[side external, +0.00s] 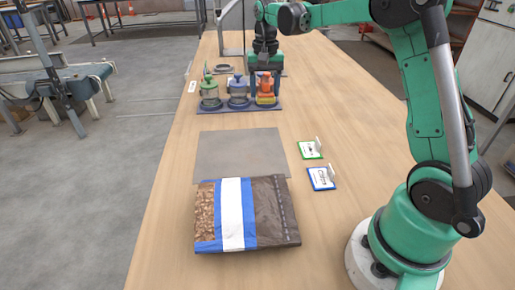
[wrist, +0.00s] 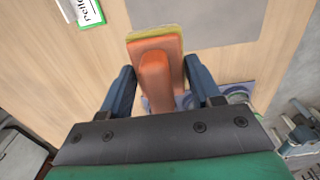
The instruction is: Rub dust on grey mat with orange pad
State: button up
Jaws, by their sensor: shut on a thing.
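The orange pad (side external: 265,88) with a yellow underside is at the right end of the blue tray in the side view; I cannot tell whether it touches the tray. My gripper (side external: 265,76) is shut on its upright orange handle, pointing down. In the wrist view the pad (wrist: 155,55) sits between the two dark fingers of my gripper (wrist: 160,85). The grey mat (side external: 242,153) lies flat on the table, nearer the camera than the tray. Part of the mat (wrist: 215,20) shows at the top of the wrist view. I cannot make out dust on it.
The blue tray (side external: 222,107) also holds green and blue lidded containers, left of the pad. A brown, blue and white bag (side external: 250,213) overlaps the mat's near edge. Table between tray and mat is clear.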

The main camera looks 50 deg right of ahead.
send_over(254, 154)
notch_tip(254, 154, down, 4)
jog(key=shift+f, duration=3.2)
jog(key=shift+s+a+f, duration=0.15)
jog(key=shift+f, duration=0.8)
jog(key=shift+s+a+r, duration=0.1)
jog(key=shift+s+a, duration=0.5)
jog(key=shift+c, duration=0.5)
jog(key=shift+s+a, duration=0.7)
jog(key=w+d, duration=0.2)
jog(key=d, duration=0.1)
jog(key=shift+w, duration=0.4)
jog(key=shift+r, duration=4.1)
jog(key=shift+a+f, duration=0.1)
jog(key=shift+f, duration=0.05)
